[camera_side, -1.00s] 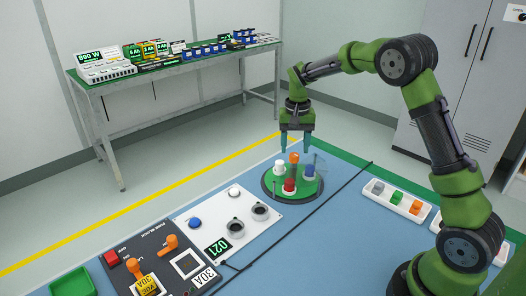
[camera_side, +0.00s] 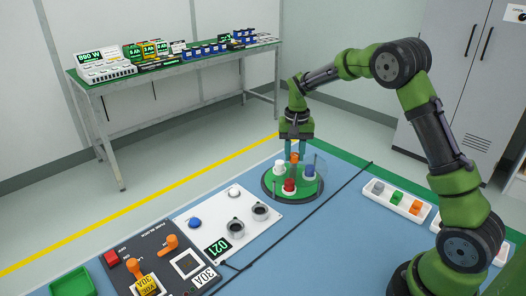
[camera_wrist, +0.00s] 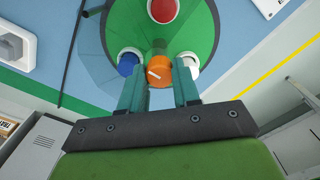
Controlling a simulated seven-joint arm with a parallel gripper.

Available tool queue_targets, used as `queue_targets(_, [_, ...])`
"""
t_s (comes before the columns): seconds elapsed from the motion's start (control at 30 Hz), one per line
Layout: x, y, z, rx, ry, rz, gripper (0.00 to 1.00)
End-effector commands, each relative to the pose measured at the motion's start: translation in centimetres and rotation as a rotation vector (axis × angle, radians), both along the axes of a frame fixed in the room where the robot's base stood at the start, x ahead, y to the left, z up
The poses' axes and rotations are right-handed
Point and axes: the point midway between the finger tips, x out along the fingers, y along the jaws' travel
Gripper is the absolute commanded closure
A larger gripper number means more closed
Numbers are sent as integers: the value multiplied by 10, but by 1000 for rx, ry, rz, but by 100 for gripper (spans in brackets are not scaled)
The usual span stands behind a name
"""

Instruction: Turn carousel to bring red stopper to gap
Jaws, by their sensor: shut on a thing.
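The carousel (camera_side: 271,190) is a green disc with a dark rim at the back of the blue table. The red stopper (camera_side: 290,187) stands on its near side, and at the top edge of the wrist view (camera_wrist: 163,9). A white stopper (camera_side: 280,167) stands at left and a blue stopper (camera_side: 309,171) at right. My gripper (camera_wrist: 162,88) points down, shut on the orange knob (camera_wrist: 160,72) at the carousel's far side. The blue (camera_wrist: 127,62) and white (camera_wrist: 190,60) stoppers are close outside my fingers. A clear guard (camera_side: 318,161) surrounds part of the disc; its gap is hard to place.
A white panel (camera_side: 215,209) with buttons and dark round sockets lies left of the carousel, beside a dark fuse block panel (camera_side: 135,262). A white tray (camera_side: 381,193) of coloured pieces is at right. A black cable crosses the table in front of the carousel.

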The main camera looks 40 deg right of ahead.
Motion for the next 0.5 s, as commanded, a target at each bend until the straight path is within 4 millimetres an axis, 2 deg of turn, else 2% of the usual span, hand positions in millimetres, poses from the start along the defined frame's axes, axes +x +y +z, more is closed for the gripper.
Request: queue_targets(0.5, [0,0,1,-1,-1,-50,100])
